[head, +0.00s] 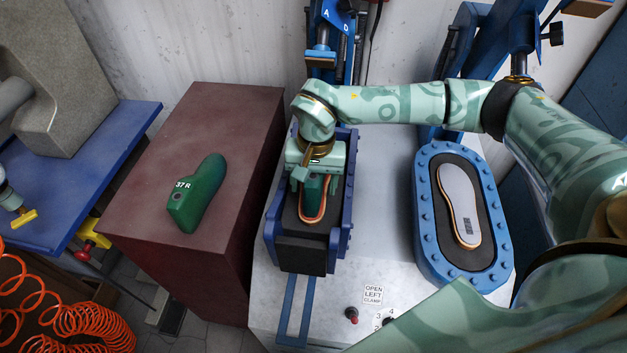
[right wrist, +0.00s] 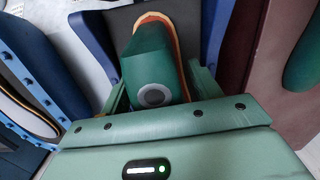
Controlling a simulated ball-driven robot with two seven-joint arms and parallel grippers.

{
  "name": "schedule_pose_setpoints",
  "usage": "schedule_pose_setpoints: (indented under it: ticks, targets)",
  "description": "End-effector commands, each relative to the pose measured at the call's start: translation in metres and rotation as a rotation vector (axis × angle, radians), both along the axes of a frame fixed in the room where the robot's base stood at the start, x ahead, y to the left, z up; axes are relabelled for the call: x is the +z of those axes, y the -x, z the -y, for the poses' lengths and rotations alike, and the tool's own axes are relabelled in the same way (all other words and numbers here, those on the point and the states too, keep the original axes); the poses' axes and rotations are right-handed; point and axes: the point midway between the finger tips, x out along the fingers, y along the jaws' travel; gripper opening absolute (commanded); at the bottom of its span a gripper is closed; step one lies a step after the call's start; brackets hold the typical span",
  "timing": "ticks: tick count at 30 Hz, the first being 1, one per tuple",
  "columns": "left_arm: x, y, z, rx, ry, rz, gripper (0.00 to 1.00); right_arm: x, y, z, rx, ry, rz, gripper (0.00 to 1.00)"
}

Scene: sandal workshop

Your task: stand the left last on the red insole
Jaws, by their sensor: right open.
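The left last (head: 315,187) is dark green and stands on the red insole (head: 312,219), whose orange-red rim shows around it. In the right wrist view the last (right wrist: 148,62) shows a round socket on its top, and the insole rim (right wrist: 180,50) curves past its far end. My right gripper (head: 318,181) is over the last, with its fingers open on either side of it. I cannot tell whether either finger touches it. The insole lies on a dark pad in the left blue clamp (head: 346,215).
A second green last marked 37 R (head: 197,193) lies on a dark red block (head: 135,215) at left. A pale insole (head: 458,203) lies in the right blue-framed bed (head: 425,215). A blue table (head: 100,165) and orange coiled hose (head: 70,335) are at far left.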

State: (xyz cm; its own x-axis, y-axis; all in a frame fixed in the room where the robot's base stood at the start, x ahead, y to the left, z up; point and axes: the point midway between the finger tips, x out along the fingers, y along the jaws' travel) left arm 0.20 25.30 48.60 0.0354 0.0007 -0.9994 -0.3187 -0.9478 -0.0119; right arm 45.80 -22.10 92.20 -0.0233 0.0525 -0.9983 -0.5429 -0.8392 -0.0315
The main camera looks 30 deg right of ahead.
Motion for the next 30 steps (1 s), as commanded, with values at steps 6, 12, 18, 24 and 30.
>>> schedule_pose_setpoints:
  ticks: [6,12,18,24,30]
  targets:
    - [0.009,-0.003,0.000,0.000,0.000,0.006,0.36,0.036,-0.002,0.002,0.000,0.000,0.007,0.62]
    - [0.019,-0.005,0.000,0.000,0.000,0.013,0.36,0.084,-0.003,0.004,0.000,0.000,0.007,0.62]
    - [0.023,-0.007,0.000,0.000,0.000,0.016,0.36,0.113,-0.004,0.006,0.001,0.000,0.005,0.62]
    - [0.024,-0.007,0.000,0.000,0.000,0.016,0.36,0.120,-0.003,0.006,0.000,-0.001,0.002,0.62]
    - [0.024,-0.009,0.000,0.000,0.000,0.019,0.36,0.119,-0.003,0.006,0.000,-0.001,0.002,0.62]
